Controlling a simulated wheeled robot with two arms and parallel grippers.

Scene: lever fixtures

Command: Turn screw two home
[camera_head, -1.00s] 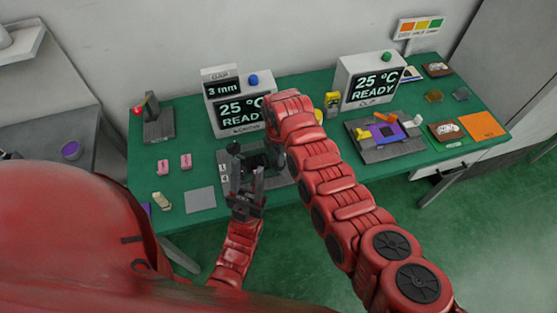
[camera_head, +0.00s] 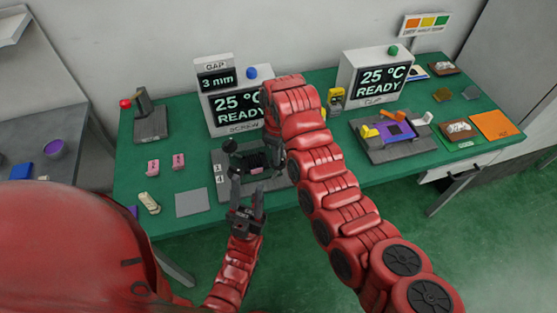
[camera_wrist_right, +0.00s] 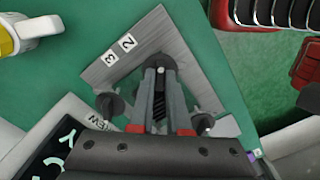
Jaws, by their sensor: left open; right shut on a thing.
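The screw fixture is a grey plate (camera_head: 225,160) with dark upright parts on the green table, below the screen marked SCREW. Labels 3 and 4 show on its left edge; labels 2 and 3 (camera_wrist_right: 118,50) show in the right wrist view. My right gripper (camera_wrist_right: 160,78) is shut on a dark screw knob (camera_wrist_right: 161,64); which number it bears is unclear. Two other black knobs (camera_wrist_right: 108,104) stand nearer the wrist. In the head view my right arm hides this grip. My left gripper (camera_head: 248,188) is open and empty at the plate's front edge.
The gap display (camera_head: 215,80) reads 3 mm, and the screen (camera_head: 236,108) below it reads 25 °C READY. A lever fixture (camera_head: 150,125) stands left, near pink blocks (camera_head: 165,163). A clip fixture (camera_head: 370,148) stands right. A grey square (camera_head: 193,203) lies front left.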

